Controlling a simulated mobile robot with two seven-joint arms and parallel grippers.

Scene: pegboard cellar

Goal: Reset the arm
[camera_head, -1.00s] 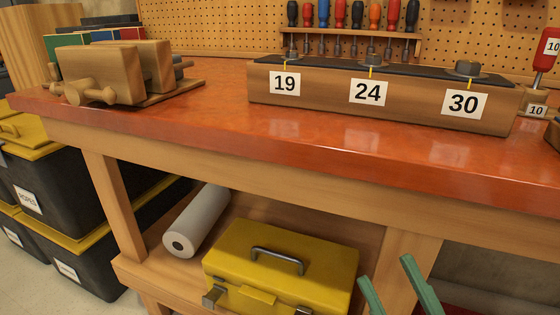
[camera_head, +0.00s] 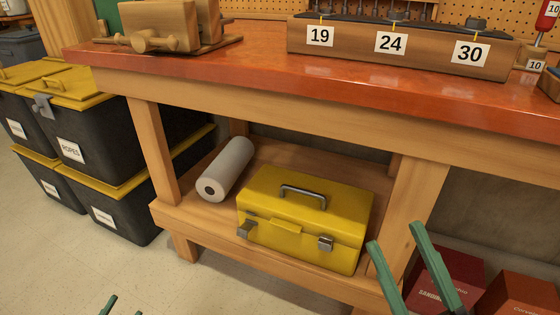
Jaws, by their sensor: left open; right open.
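My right gripper (camera_head: 401,250) shows its two green fingers at the lower right, open and empty, in front of the workbench (camera_head: 270,98) and its lower shelf. My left gripper (camera_head: 123,308) shows only its green fingertips at the bottom edge, left of centre, over the floor. They are apart with nothing seen between them; the rest of it is out of the picture. Neither gripper is seen touching anything.
On the bench are a wooden vise (camera_head: 165,27) and a block labelled 19, 24, 30 (camera_head: 400,45). A yellow toolbox (camera_head: 305,220) and white roll (camera_head: 226,168) lie on the lower shelf. Black bins with yellow lids (camera_head: 95,145) stand left, red boxes (camera_head: 445,275) lower right. Floor at lower left is clear.

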